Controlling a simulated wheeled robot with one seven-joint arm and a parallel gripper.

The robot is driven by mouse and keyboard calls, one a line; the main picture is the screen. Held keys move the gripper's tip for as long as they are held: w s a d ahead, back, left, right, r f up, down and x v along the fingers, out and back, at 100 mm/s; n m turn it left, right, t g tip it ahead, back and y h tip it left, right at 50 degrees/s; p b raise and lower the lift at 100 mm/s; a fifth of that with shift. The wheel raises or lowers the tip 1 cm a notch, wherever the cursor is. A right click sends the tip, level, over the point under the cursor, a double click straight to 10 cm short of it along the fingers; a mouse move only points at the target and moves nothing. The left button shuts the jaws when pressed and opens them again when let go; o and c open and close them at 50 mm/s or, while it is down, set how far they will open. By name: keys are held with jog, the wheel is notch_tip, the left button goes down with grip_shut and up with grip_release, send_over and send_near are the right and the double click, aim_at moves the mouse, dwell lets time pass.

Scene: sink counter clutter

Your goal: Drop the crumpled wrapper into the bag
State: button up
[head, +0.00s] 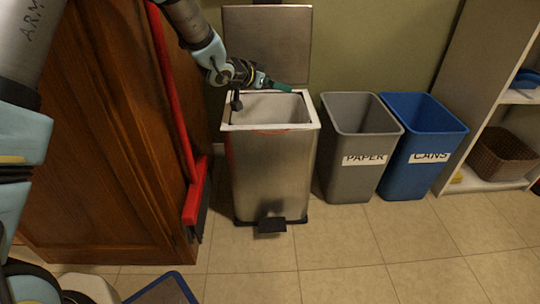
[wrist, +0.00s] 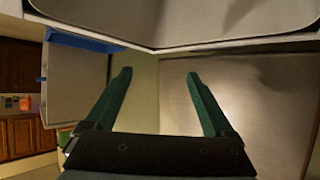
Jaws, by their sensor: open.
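A steel pedal bin (head: 272,172) stands in the middle of the head view with its lid (head: 268,40) raised. Its opening has a white rim and a pale inside, which looks like a bag liner (head: 270,127); a thin red line shows just below the front rim. My gripper (head: 284,87) is over the back of the opening, its green fingers pointing right. In the wrist view my gripper (wrist: 158,75) has its fingers wide apart with nothing between them. I cannot see the crumpled wrapper in either view; the bottom of the bin is hidden.
A grey bin (head: 361,172) labelled PAPER and a blue bin (head: 416,170) labelled CANS stand to the right. A wooden cabinet (head: 100,130) and a red broom (head: 175,100) are at left. A shelf with a wicker basket (head: 503,156) is at far right. The tiled floor in front is mostly clear.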

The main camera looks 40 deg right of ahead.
jog(key=p+v, duration=0.3)
jog(key=v, duration=0.7)
jog(key=shift+a+r, duration=0.2)
jog(key=shift+a, duration=0.15)
